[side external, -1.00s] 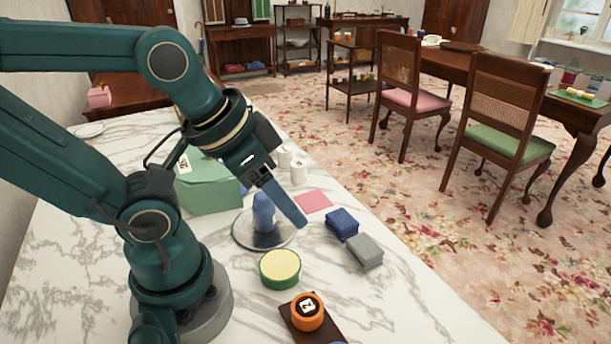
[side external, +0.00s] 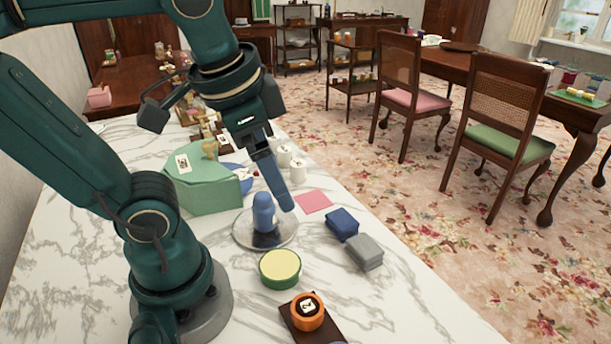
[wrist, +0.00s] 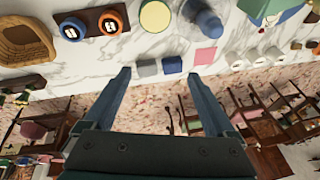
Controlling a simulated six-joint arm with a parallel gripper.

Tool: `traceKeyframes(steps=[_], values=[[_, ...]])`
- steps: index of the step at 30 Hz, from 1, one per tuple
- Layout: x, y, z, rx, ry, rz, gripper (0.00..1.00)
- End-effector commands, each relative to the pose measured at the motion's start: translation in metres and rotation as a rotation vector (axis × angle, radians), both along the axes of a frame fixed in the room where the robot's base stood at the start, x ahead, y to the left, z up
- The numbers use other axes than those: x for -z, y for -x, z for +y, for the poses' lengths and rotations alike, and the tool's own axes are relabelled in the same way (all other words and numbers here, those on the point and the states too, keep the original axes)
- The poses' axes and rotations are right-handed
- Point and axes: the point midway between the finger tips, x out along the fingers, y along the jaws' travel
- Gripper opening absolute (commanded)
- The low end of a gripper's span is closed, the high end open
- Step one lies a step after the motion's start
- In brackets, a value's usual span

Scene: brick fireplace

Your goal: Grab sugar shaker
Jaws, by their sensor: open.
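No label marks the sugar shaker. A blue round-topped upright piece (side external: 264,212) stands on a clear round plate (side external: 240,238); I cannot tell whether it is the shaker. It also shows at the top of the wrist view (wrist: 203,18). Small white cylinders (side external: 298,172) stand behind it; they could also be shakers. My gripper (side external: 287,207) is above the counter, near the blue piece in the side view. In the wrist view its two fingers (wrist: 159,75) are spread wide with nothing between them. One finger is hidden in the side view.
A green box (side external: 208,192) stands left of the plate. A pink square (side external: 314,202), a blue block (side external: 342,222) and a grey block (side external: 364,250) lie to the right. A green-rimmed yellow tin (side external: 280,268) and an orange round piece (side external: 307,311) are nearer. Marble counter is bare at front left.

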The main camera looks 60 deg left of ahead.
Motion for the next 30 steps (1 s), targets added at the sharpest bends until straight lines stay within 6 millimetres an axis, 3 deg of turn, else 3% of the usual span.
traceKeyframes(steps=[8,15,26,30], values=[[0.016,0.004,0.049,0.323,-0.364,0.414,0.91],[0.007,-0.007,0.091,0.604,-0.671,0.826,0.91],[-0.013,-0.033,0.113,0.806,-0.923,1.23,0.91],[0.023,-0.032,0.114,0.817,-0.93,1.255,0.91]])
